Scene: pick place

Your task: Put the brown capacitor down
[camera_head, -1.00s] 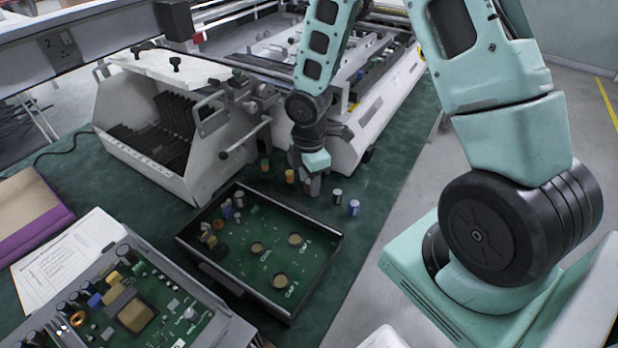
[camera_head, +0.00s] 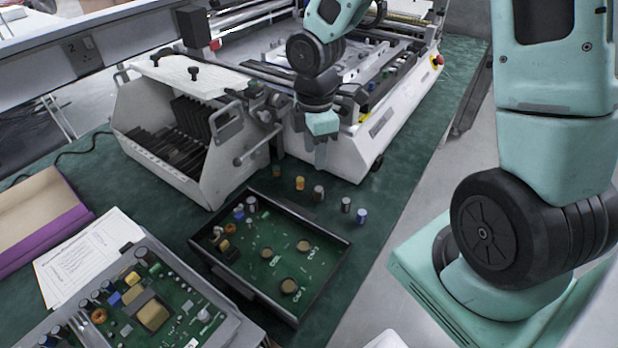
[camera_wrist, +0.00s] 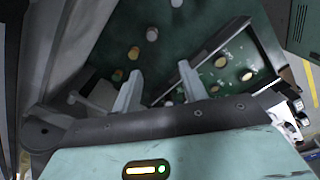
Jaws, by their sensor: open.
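The brown capacitor (camera_head: 319,193) appears to be the middle one in a row of small capacitors on the green mat, standing upright. In the wrist view it seems to be the pale-topped one (camera_wrist: 152,34), ahead of the fingers. My gripper (camera_head: 320,168) is above and a little behind it in the head view, apart from it. In the wrist view the two fingers of my gripper (camera_wrist: 158,70) are spread, with nothing held between them.
Orange (camera_head: 300,184), silver-black (camera_head: 346,204) and blue (camera_head: 362,216) capacitors stand beside it. A black-rimmed tray (camera_head: 318,308) with a green board lies in front. The white machine (camera_head: 375,130) stands behind. Mat to the right of the row is clear.

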